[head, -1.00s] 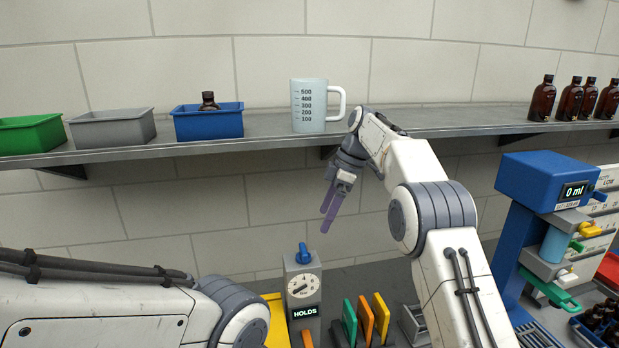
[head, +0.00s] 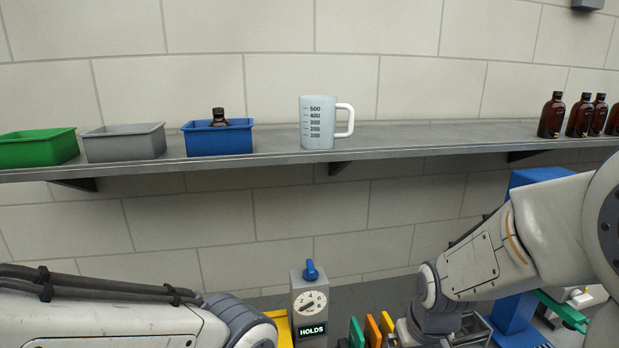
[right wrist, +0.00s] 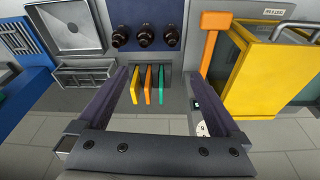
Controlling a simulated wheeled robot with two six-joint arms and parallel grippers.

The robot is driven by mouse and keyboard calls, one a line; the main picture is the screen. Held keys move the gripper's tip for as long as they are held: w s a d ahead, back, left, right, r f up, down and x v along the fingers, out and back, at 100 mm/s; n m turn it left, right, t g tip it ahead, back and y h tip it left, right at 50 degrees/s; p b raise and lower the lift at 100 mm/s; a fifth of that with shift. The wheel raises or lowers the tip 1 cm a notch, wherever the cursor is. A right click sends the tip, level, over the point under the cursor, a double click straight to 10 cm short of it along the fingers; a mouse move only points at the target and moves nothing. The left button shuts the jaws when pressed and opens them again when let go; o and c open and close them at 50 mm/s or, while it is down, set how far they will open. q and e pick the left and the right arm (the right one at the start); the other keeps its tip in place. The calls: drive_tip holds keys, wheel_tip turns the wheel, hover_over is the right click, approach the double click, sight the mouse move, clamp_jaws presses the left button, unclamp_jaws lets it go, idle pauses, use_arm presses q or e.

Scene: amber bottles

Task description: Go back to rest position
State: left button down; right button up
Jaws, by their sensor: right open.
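My right gripper (right wrist: 162,108) shows in the right wrist view with its two dark fingers wide apart. Nothing is between the fingertips; beyond them lie the bench and several coloured upright plates. In the head view my right arm is folded at the lower right and its gripper is out of the picture. My left arm reaches in at the lower left of the head view, and its gripper is not seen. A white measuring jug (head: 318,122) stands upright on the wall shelf, apart from both arms.
The shelf (head: 400,135) also holds a green bin (head: 38,148), a grey bin (head: 124,143), a blue bin (head: 218,138) with an amber bottle (head: 218,117), and amber bottles (head: 551,116) at right. A dial box (head: 310,305) reads HOLDS. A yellow container (right wrist: 270,65) stands right in the wrist view.

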drive_tip(key=s+a+f+n+g+b, duration=0.1)
drive_tip(key=s+a+f+n+b, duration=0.2)
drive_tip(key=s+a+f+b, duration=0.3)
drive_tip(key=s+a+f+n+g+b, duration=0.1)
drive_tip(key=s+a+f+n+b, duration=0.2)
drive_tip(key=s+a+f+b, duration=0.3)
drive_tip(key=s+a+b, duration=0.1)
drive_tip(key=s+b, duration=0.3)
drive_tip(key=s, duration=0.1)
drive_tip(key=shift+g+y+b, duration=0.3)
drive_tip(key=shift+y+b, duration=0.1)
drive_tip(key=shift+a, duration=0.1)
